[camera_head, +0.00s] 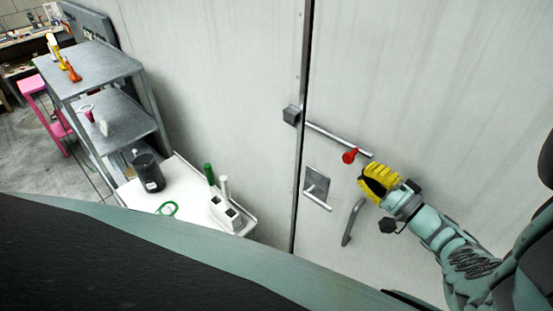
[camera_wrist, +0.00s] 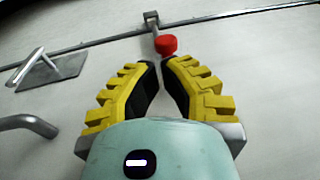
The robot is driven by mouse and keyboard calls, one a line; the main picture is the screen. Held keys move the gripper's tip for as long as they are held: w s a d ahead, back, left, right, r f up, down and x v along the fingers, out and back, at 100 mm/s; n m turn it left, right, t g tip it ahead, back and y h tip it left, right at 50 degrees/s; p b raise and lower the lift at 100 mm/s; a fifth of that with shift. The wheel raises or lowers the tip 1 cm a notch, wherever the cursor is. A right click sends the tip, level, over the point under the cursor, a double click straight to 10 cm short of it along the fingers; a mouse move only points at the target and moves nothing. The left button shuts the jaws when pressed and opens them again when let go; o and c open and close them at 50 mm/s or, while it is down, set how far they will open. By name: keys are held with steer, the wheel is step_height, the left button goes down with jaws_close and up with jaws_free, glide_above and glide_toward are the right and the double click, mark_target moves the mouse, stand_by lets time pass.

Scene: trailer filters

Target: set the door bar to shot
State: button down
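The door bar (camera_head: 329,137) is a thin metal rod running across the white door, with its left end at a dark bracket (camera_head: 291,115) by the door's edge. A red knob (camera_head: 350,156) sticks out from the bar on a short stem; in the wrist view the red knob (camera_wrist: 166,45) is just beyond my fingertips. My gripper (camera_head: 366,176), with yellow ribbed fingers and black pads, is below and right of the knob. In the wrist view its fingertips (camera_wrist: 159,64) are nearly together, with nothing between them.
A lever handle on a plate (camera_head: 317,184) and a curved grab handle (camera_head: 353,221) are on the door below the bar. A white cart (camera_head: 180,213) with a black canister (camera_head: 149,172) stands at the left, beside a grey metal shelf (camera_head: 95,66).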

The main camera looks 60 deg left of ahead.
steer(key=shift+s+a+r, duration=0.1)
steer(key=shift+s+a, duration=0.05)
steer(key=shift+a, duration=0.6)
steer(key=shift+s+a+r, duration=0.1)
steer(key=shift+s+a, duration=0.05)
steer(key=shift+a, duration=0.55)
steer(key=s+a+b, duration=0.1)
steer(key=a+b, duration=0.2)
steer(key=a, duration=0.3)
steer(key=shift+s+a, duration=0.2)
steer(key=shift+s, duration=0.05)
